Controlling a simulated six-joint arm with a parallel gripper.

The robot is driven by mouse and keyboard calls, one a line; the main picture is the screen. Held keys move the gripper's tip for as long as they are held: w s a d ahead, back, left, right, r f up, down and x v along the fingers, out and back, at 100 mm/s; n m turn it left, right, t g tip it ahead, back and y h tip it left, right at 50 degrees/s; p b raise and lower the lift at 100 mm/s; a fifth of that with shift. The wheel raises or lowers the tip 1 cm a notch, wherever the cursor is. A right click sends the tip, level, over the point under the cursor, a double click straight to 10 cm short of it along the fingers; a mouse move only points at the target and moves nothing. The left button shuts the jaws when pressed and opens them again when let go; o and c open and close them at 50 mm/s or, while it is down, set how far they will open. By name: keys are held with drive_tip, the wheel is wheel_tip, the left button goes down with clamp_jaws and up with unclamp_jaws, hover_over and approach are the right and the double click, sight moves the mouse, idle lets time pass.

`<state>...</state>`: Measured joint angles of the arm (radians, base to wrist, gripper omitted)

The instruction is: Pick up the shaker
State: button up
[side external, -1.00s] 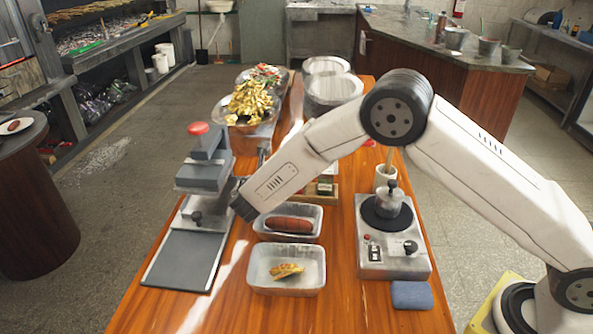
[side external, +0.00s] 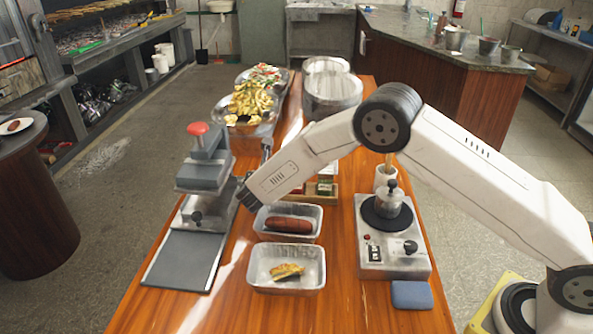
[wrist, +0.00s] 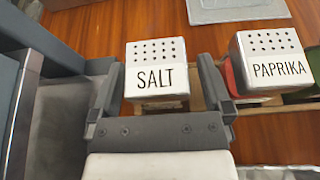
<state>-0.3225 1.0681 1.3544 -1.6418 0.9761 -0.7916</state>
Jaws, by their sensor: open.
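A white shaker marked SALT (wrist: 156,72) stands in the wrist view with its holed top showing. My gripper (wrist: 160,66) is open, with one finger on each side of the salt shaker; I cannot tell whether either touches it. A second white shaker marked PAPRIKA (wrist: 273,60) stands to the right, outside the right finger. In the side view my forearm covers the salt shaker and most of my gripper.
A wooden rack (side external: 331,198) holds the jars. A grey press with a red knob (side external: 197,128) stands close on the left. Metal trays with sausages (side external: 265,236) and food (side external: 253,276) lie in front. A hotplate device (side external: 372,258) stands at right.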

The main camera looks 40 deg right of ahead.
drive_tip(key=c, duration=1.1)
drive_tip(key=shift+r, duration=0.1)
drive_tip(key=shift+r, duration=4.95)
